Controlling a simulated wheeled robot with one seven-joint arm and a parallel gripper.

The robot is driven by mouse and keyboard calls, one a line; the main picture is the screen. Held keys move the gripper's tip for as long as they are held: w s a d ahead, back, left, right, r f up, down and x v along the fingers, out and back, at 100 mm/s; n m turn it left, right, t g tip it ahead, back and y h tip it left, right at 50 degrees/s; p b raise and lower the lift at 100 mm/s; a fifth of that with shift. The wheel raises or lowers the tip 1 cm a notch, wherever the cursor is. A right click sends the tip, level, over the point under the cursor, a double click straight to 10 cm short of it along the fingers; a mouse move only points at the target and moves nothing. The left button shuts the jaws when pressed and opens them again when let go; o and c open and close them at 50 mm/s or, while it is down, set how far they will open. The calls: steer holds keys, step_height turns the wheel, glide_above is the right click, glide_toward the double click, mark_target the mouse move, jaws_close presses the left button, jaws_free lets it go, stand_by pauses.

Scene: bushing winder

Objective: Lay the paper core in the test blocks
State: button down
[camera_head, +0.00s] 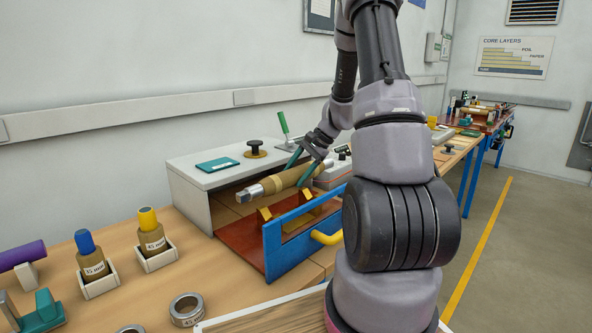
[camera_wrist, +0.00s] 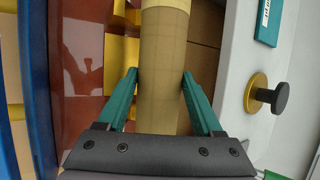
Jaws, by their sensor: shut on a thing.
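The paper core (camera_head: 284,181) is a brown roll with a bare metal shaft end at its left. My gripper (camera_head: 309,171) is shut on the core, with one teal finger on each side of it. In the wrist view my gripper (camera_wrist: 160,88) grips the core (camera_wrist: 164,50) across its width. The test blocks (camera_head: 264,215) are yellow, notched pieces on a red-brown base (camera_head: 240,240). The core is above the blocks and towards the back, seemingly apart from them. The base also shows at the left of the wrist view (camera_wrist: 82,60).
A blue gate (camera_head: 287,262) with a yellow handle (camera_head: 327,238) stands in front of the blocks. A grey cabinet (camera_head: 190,167) with a black knob (camera_head: 255,146) is behind. Blue-capped (camera_head: 90,262) and yellow-capped (camera_head: 151,232) rolls stand in white holders at the left.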

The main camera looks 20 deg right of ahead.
step_height(320, 180, down, 6)
stand_by(0.8)
steer(key=shift+f, duration=0.55)
stand_by(0.5)
jaws_free()
steer(key=v, duration=1.1)
steer(key=shift+a, duration=0.1)
steer(key=s+a+r+n+h, duration=0.1)
steer(key=s+a+r, duration=0.2)
steer(key=a+r, duration=0.15)
steer(key=s+a+r+n+h, duration=0.1)
steer(key=s+a+r+n, duration=0.15)
steer(key=r, duration=0.35)
steer(key=s+a+r+n, duration=0.1)
steer(key=s+a+r, duration=0.25)
steer(key=r, duration=0.25)
steer(key=s+a+r+n+t+h, duration=0.1)
steer(key=s+a+r+n+t, duration=0.1)
steer(key=s+r, duration=0.2)
steer(key=s+a+r+n+t+h, duration=0.1)
steer(key=s+a+r+t, duration=0.1)
steer(key=s, duration=0.7)
steer(key=shift+a+r+n, duration=0.35)
steer(key=shift+a+r, duration=0.35)
steer(key=shift+r, duration=0.15)
